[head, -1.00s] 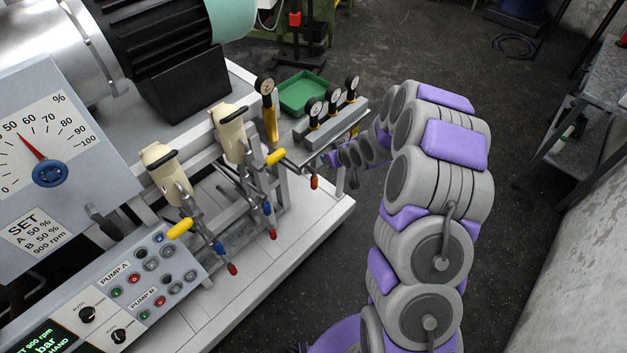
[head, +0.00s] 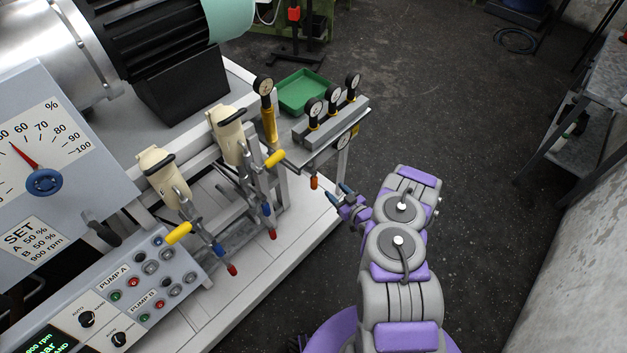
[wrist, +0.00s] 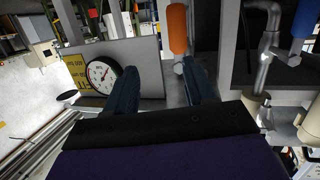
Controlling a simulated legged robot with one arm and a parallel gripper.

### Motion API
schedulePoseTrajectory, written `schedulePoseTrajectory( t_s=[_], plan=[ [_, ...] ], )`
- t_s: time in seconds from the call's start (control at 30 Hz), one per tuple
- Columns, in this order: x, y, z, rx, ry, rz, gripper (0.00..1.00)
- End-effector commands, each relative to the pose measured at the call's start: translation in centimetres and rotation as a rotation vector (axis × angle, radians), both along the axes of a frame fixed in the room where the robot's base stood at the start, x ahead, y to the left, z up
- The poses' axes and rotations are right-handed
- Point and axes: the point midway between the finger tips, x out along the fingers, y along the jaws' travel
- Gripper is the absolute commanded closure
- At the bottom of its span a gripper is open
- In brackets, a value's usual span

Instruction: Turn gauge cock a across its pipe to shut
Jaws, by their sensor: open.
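An orange-handled cock (head: 314,183) hangs pointing down below the front of the gauge bench; no letter is readable on it. In the wrist view its orange handle (wrist: 178,28) hangs upright, ahead of the fingers and nearer the right one. My gripper (head: 342,195) is open and empty, just right of the handle and apart from it in the head view. Its two blue fingers (wrist: 160,82) stand apart in the wrist view. A round gauge (head: 344,140) with a red needle sits by the cock, and shows beside the left finger (wrist: 101,74).
Several dial gauges stand on a grey block (head: 335,122) above. Yellow, blue and red handles (head: 273,159) crowd the pipework to the left. A green tray (head: 304,92) lies behind. A grey shelf (head: 580,150) stands at far right. The dark floor between is clear.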

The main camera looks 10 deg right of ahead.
Motion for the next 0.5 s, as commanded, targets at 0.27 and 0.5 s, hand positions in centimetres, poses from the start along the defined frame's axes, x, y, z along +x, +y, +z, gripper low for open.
schedulePoseTrajectory(
  t_s=[0.27,0.5],
  plan=[
    [-6.4,-0.4,-3.2,0.086,-0.105,0.017,0.46],
    [-7.9,-0.3,-3.6,0.114,-0.136,0.021,0.46]
  ],
)
